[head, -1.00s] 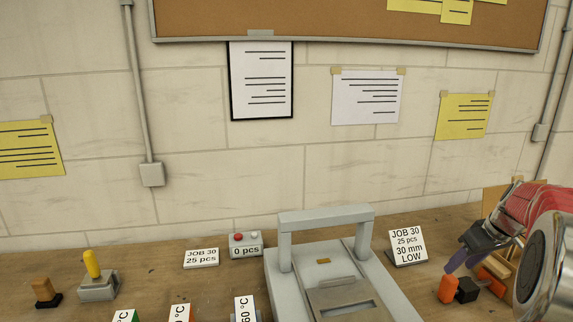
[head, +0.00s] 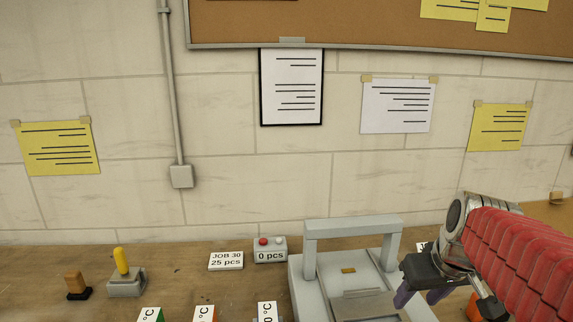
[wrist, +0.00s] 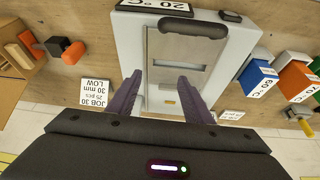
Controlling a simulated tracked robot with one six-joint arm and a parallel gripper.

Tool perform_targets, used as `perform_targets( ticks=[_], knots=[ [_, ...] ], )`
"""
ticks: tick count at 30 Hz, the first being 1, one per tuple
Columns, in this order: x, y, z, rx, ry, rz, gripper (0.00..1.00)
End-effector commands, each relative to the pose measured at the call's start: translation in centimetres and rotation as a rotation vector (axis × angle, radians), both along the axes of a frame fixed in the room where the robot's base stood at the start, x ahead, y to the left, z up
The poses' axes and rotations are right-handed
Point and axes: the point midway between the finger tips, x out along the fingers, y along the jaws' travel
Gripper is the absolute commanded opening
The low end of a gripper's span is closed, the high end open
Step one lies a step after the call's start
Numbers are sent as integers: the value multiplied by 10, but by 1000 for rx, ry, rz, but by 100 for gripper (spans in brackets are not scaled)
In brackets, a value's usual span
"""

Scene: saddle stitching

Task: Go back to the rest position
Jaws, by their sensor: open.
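My gripper (head: 424,297) is at the lower right in the head view, beside the right side of the grey stitching machine (head: 310,262). Its two purple fingers are apart with nothing between them. In the wrist view my gripper (wrist: 162,100) points toward the grey machine (wrist: 230,55), and the fingers show open and empty in front of it. My red-sleeved arm hides part of the bench at the right in the head view.
A yellow-handled lever (head: 122,265), a counter box (head: 270,250) reading 0 pcs and a job card (head: 226,261) stand left of the machine. In the wrist view, a JOB 30 sign (wrist: 95,93), an orange piece (wrist: 73,53) and coloured temperature blocks (wrist: 258,80) flank it.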

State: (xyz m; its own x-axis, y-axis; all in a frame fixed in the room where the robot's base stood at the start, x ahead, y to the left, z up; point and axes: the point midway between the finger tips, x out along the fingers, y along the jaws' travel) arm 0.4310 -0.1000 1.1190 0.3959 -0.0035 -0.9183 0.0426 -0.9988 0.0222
Motion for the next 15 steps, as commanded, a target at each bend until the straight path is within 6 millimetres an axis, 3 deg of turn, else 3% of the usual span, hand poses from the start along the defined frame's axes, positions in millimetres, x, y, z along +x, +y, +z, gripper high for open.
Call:
perform_targets(
  ticks=[6, 15],
  knots=[
    [-41, 42, -2, 1, -23, -8, 46],
    [-97, 83, -18, 11, -60, -26, 46]
  ],
)
